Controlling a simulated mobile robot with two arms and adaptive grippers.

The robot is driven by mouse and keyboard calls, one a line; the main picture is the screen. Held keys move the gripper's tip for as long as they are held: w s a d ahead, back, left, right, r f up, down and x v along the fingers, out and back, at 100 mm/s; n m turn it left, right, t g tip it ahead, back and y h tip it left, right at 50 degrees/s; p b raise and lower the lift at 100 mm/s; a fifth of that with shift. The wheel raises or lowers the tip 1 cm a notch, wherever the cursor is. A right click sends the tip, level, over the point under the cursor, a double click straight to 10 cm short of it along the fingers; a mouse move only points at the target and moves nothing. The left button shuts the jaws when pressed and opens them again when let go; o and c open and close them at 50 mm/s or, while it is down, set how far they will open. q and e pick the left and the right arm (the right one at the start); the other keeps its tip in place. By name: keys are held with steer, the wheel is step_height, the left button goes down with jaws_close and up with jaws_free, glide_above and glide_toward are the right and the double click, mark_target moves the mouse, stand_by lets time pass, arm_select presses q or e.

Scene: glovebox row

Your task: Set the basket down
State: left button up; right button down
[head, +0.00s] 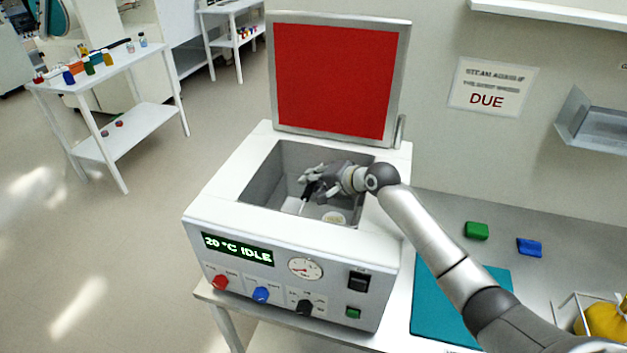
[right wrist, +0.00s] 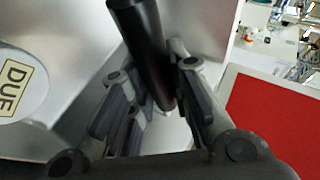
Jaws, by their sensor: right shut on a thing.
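My right gripper (head: 314,186) reaches down into the open chamber of the white steriliser (head: 230,222). In the right wrist view its fingers (right wrist: 155,108) are shut on a dark round bar (right wrist: 138,40), which looks like the basket's handle. The basket itself is mostly hidden by the hand and chamber walls, and I cannot tell whether it touches the chamber floor. A pale round item (head: 334,217) sits low in the chamber; a pale round face marked DUE (right wrist: 18,85) shows in the wrist view. My left gripper is not in view.
The steriliser's red-lined lid (head: 335,80) stands open behind the chamber. Its display reads 20 °C IDLE. Right of it lie a teal mat (head: 440,310), a green block (head: 476,231), a blue block (head: 529,247) and a yellow item (head: 606,320) by a wire rack.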

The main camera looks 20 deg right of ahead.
steer(key=c, duration=1.3)
jaws_free()
steer(key=shift+s, duration=0.1)
steer(key=shift+c, duration=0.2)
steer(key=shift+r, duration=0.1)
steer(key=b+v, duration=0.1)
steer(key=v, duration=1.1)
steer(key=shift+b, duration=0.3)
